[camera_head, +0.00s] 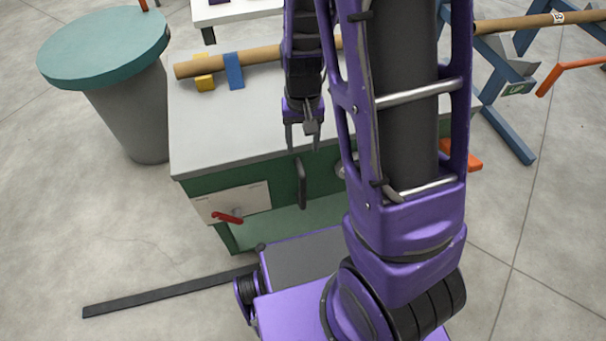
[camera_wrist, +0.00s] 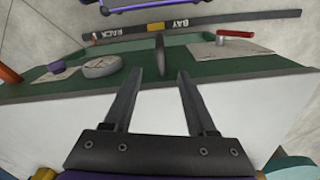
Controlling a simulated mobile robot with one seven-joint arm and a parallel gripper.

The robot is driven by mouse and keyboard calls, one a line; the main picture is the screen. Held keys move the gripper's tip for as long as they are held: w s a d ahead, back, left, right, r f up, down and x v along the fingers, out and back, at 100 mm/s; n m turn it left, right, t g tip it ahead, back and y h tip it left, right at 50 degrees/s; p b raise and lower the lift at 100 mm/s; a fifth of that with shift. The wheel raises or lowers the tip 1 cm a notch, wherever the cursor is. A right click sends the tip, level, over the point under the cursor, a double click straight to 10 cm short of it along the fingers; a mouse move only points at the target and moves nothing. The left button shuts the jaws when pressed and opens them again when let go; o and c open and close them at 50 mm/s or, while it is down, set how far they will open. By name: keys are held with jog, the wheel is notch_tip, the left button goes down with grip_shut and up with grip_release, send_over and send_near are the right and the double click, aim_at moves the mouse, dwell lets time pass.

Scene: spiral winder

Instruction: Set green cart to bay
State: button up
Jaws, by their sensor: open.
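The green cart (camera_head: 310,215) has a pale grey top and a green front. A dark upright handle (camera_head: 301,183) stands on its front; it also shows in the wrist view (camera_wrist: 160,55). My gripper (camera_head: 302,150) is open and empty, pointing down above the handle near the front top edge. In the wrist view its fingers (camera_wrist: 158,75) are spread, with the handle beyond them, apart from both. A dark floor strip (camera_wrist: 215,22) carries the words RACK and BAY, with a small orange mark near RACK. Part of the cart is hidden behind my arm.
A red lever (camera_head: 228,217) sits on a pale plate at the front left. A round grey dial (camera_wrist: 102,66) and a purple knob (camera_wrist: 56,66) show on the other side. A cardboard tube (camera_head: 258,55) crosses the top. A teal-topped drum (camera_head: 105,50) stands left; blue trestles (camera_head: 510,130) right.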

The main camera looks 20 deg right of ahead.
aim_at(303, 184)
notch_tip(303, 184, down, 17)
jog(key=b, duration=0.4)
jog(key=shift+f, duration=0.2)
grip_shut()
dwell(1.4)
